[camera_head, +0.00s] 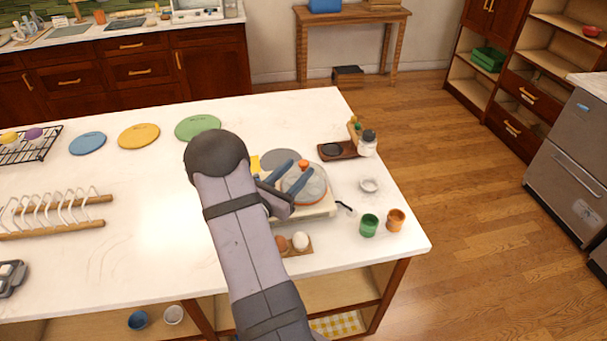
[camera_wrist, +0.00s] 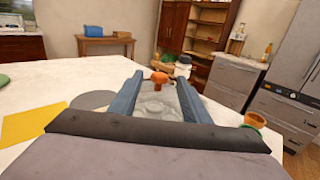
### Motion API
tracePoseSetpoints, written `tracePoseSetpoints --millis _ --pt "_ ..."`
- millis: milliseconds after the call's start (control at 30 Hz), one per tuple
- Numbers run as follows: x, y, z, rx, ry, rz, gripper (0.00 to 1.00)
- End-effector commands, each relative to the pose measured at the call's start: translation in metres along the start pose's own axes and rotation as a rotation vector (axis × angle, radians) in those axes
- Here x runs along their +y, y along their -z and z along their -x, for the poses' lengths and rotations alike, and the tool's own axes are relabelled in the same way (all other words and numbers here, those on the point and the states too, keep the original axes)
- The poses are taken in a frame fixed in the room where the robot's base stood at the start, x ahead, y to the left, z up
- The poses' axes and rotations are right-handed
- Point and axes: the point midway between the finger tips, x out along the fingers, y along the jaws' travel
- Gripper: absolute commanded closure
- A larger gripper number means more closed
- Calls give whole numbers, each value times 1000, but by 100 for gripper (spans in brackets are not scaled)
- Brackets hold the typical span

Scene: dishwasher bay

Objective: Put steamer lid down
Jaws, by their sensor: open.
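The steamer lid (camera_head: 312,188) is a clear, see-through dome with an orange knob (camera_head: 303,163). It sits on the pale steamer base (camera_head: 318,208) near the right end of the white table. My gripper (camera_head: 294,176) is over the lid, with its two blue fingers apart on either side of the knob. In the wrist view the lid (camera_wrist: 158,104) and its orange knob (camera_wrist: 159,77) show between the open fingers (camera_wrist: 160,85), with gaps on both sides. My arm hides the left part of the steamer.
Green (camera_head: 368,226) and orange (camera_head: 396,220) cups stand right of the steamer. Eggs in a wooden holder (camera_head: 298,250) are in front. A white jar (camera_head: 367,146) and a dark tray (camera_head: 337,151) stand behind. A grey disc (camera_head: 281,158) lies behind the gripper.

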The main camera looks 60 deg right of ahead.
Motion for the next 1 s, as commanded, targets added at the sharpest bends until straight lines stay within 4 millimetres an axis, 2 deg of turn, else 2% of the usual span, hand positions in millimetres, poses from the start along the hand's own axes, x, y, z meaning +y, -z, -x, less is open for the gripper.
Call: tracePoseSetpoints --millis 100,300,633,800,833,1000 --pt "-1 -6 -15 0 4 0 57" --pt "0 -4 -36 0 2 0 57" --pt "1 -2 -41 0 0 0 57" --pt "1 -2 -41 0 0 0 98" --pt "1 -2 -41 0 0 0 100" --pt "1 -2 -41 -2 0 0 100"
